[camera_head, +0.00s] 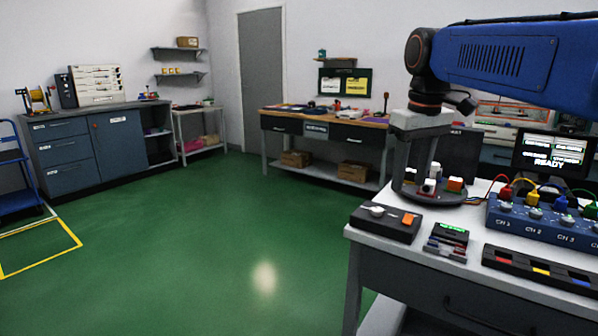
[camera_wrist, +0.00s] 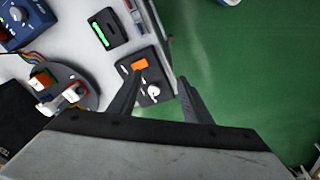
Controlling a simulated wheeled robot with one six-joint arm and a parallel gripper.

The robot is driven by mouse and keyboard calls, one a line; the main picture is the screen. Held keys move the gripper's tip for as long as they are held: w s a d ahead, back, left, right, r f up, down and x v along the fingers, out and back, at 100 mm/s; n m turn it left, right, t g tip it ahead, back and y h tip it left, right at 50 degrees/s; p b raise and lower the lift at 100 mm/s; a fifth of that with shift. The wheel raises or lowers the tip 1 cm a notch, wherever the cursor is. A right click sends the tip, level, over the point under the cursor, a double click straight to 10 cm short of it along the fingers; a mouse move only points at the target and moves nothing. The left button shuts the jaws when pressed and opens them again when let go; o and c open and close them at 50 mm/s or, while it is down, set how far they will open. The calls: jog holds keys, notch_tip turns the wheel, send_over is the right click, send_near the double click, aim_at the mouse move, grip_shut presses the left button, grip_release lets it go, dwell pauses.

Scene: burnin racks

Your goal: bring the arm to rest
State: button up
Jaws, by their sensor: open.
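My arm, blue with a black joint, reaches in from the upper right of the head view. My gripper (camera_head: 413,187) points down from it over the left part of the white bench (camera_head: 372,240). In the wrist view my gripper (camera_wrist: 160,75) has its two dark fingers spread apart, with nothing held between them. Below the fingers is a black control box (camera_wrist: 127,72) with an orange switch and a white knob. This box (camera_head: 376,226) lies at the bench's front left corner in the head view. The gap between the fingertips and the box is hard to judge.
A round dark fixture (camera_head: 430,198) with small parts stands behind the gripper. A handheld meter (camera_head: 452,234), a blue channel box (camera_head: 545,222) with cables, a slotted tray (camera_head: 540,268) and a READY monitor (camera_head: 550,153) fill the bench's right. Green floor (camera_head: 200,250) is open leftward.

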jog(key=s+d+f+m+t, duration=0.1)
jog(key=s+d+f+m, duration=0.1)
jog(key=s+f, duration=0.9)
jog(key=s+d+f+m+t, duration=0.1)
jog(key=s+f+m+t, duration=0.1)
jog(key=s+f, duration=1)
notch_tip(320, 180, down, 2)
jog(key=shift+d, duration=0.4)
